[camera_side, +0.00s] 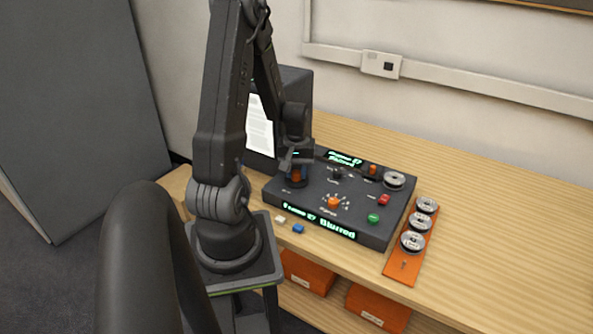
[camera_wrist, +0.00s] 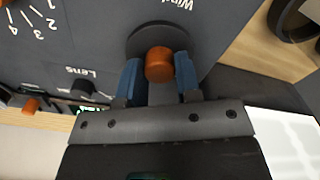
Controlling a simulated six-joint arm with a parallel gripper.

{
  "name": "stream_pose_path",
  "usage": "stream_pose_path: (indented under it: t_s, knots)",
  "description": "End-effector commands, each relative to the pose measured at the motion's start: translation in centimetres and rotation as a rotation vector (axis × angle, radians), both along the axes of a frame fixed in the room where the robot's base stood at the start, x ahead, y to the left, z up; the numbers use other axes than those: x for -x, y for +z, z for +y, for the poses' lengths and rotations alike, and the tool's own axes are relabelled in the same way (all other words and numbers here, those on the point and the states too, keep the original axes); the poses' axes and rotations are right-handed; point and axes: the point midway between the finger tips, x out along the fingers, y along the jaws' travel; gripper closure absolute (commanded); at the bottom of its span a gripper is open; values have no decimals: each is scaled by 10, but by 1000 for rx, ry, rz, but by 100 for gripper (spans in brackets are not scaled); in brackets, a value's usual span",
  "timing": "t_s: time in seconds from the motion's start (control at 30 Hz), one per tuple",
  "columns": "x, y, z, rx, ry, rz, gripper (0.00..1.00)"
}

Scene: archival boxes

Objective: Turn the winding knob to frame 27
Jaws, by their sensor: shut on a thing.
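The winding knob (camera_wrist: 158,65) is an orange-topped knob on a dark round base, with a partly visible "Wind" label beside it. My gripper (camera_wrist: 160,80) is shut on the knob, one blue finger on each side. In the side view, my gripper (camera_side: 297,172) is at the left back part of the dark control box (camera_side: 300,198), and the orange of the knob (camera_side: 296,177) shows below it. The front display (camera_side: 318,221) reads "Frame", a small number that looks like 27, and "Blurred". A back display (camera_side: 344,158) shows similar green text, too small to read surely.
The box also carries an orange dial (camera_side: 334,203), a red button (camera_side: 384,199), a green button (camera_side: 374,218) and a reel (camera_side: 394,180). An orange strip (camera_side: 402,266) with three reels lies to the right. White and blue pieces (camera_side: 298,229) lie in front. The bench's right side is clear.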

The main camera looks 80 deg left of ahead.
Motion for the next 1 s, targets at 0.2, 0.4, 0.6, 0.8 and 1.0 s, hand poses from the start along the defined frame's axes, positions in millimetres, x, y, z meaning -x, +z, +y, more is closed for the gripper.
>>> stream_pose_path:
  t_s: [0.2, 0.4, 0.6, 0.8, 1.0]
  knots:
    - [-1, 1, 1, -4, 1, -3, 65]
    - [0, 1, 1, -3, 2, -2, 46]
    - [0, 0, 0, -2, 2, -1, 43]
    - [-1, 10, 1, -3, 2, -2, 43]
    - [-1, 47, 2, -9, 2, -5, 43]
